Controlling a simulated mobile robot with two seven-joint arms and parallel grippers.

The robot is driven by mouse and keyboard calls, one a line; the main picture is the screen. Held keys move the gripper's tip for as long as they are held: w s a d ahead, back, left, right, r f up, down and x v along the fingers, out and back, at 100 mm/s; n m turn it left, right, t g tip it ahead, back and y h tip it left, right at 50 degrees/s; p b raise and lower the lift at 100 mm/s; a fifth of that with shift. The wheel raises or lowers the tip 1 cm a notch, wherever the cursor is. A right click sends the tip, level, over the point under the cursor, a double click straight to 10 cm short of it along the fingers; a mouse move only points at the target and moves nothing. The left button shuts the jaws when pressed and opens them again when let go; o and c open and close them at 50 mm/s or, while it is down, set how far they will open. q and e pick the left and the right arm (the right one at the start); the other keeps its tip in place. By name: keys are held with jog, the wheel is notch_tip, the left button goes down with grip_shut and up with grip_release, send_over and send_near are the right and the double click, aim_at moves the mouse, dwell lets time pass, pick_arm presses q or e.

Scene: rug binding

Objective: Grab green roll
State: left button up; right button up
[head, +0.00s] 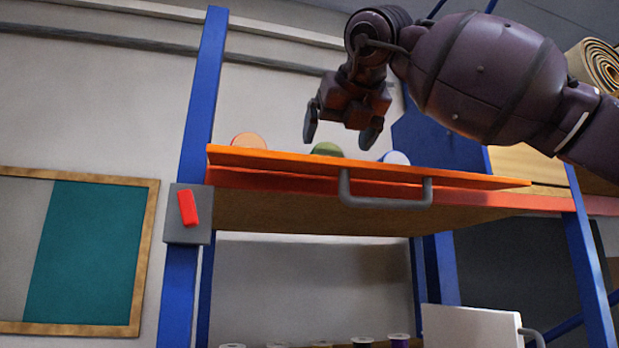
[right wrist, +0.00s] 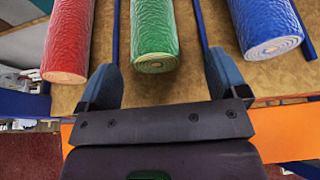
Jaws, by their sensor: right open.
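The green roll (right wrist: 154,32) lies on a brown shelf board in the right wrist view, its near end facing me, between a red roll and a blue roll. In the head view only its green top (head: 327,149) shows above the orange shelf front. My right gripper (head: 342,132) is open and empty above the shelf front. In the right wrist view its two fingers (right wrist: 161,85) stand wide apart, one on each side of the green roll's near end, with no contact visible. My left gripper is not in view.
The red roll (right wrist: 69,40) lies left of the green one and the blue roll (right wrist: 265,28) right. Thin blue dividers run between the rolls. The orange shelf front (head: 300,163) has a grey handle (head: 385,201). Blue posts (head: 203,90) flank the shelf. A rolled rug (head: 597,66) sits at upper right.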

jog(key=shift+w+a, duration=0.2)
jog(key=shift+w, duration=0.1)
jog(key=p+x, duration=0.1)
jog(key=x, duration=0.2)
jog(key=p+x, duration=0.1)
jog(key=x, duration=0.1)
jog(key=shift+w+a+f+p, duration=0.2)
jog(key=shift+a+p, duration=0.1)
jog(key=shift+a, duration=0.15)
jog(key=shift+w, duration=0.2)
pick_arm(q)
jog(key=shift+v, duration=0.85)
pick_arm(e)
jog(key=shift+s, duration=0.15)
jog(key=shift+c, duration=1.3)
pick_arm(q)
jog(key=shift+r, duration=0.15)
pick_arm(e)
jog(key=c, duration=0.8)
